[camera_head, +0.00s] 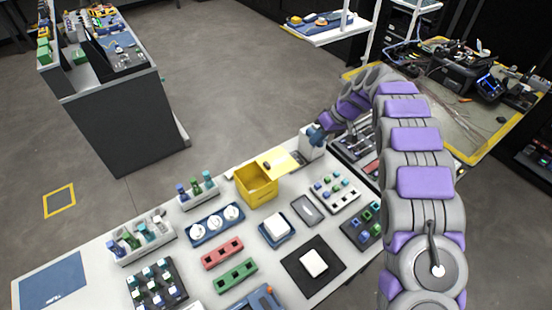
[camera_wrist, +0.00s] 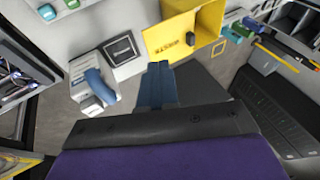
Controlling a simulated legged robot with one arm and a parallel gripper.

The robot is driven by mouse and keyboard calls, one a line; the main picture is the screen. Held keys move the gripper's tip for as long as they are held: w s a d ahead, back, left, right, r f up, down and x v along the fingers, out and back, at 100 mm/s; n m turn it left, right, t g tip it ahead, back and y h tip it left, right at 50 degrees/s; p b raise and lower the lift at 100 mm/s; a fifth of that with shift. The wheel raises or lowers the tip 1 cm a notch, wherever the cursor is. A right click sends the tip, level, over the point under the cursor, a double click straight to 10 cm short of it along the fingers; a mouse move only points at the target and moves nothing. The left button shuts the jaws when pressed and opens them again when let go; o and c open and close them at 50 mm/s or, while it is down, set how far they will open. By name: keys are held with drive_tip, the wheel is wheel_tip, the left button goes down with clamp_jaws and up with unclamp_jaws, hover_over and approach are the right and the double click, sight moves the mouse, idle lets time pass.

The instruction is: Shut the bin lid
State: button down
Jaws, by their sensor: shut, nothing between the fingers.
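The yellow bin (camera_head: 257,188) stands on the bench in the head view, with its top open. Its lid (camera_head: 284,160) is swung back on the bin's far right side. In the wrist view the open bin (camera_wrist: 211,18) is at the top, with the lid (camera_wrist: 168,37) and its dark lettering beside it. My gripper (camera_wrist: 158,68) is shut and empty, its blue-grey fingertips just short of the lid's lower edge in the picture. I cannot tell whether they touch it. In the head view my arm reaches past the bin's right; the fingertips are not clear there.
A white device with a blue handle (camera_wrist: 97,86) stands close to the left of my fingers in the wrist view. Small trays, colored racks and a white block on a black mat (camera_head: 314,263) cover the bench nearer the head camera. Open floor (camera_head: 225,90) lies behind the bench.

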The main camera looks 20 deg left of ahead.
drive_tip(key=w+a+f+n+y, duration=0.1)
drive_tip(key=w+a+f+n, duration=0.1)
drive_tip(key=a+f, duration=0.2)
drive_tip(key=b, duration=0.2)
approach(276, 165)
drive_tip(key=shift+y, duration=0.3)
drive_tip(key=a+f, duration=0.1)
drive_tip(key=w+a+f, duration=0.1)
drive_tip(key=f, duration=0.1)
drive_tip(key=w+f, duration=0.1)
drive_tip(key=shift+a+f, duration=0.3)
drive_tip(key=shift+a, duration=0.1)
drive_tip(key=shift+s+a+f, duration=0.1)
drive_tip(key=shift+s+a, duration=0.15)
drive_tip(key=shift+a, duration=0.05)
drive_tip(key=shift+s+a, duration=1.05)
drive_tip(key=shift+s, duration=0.2)
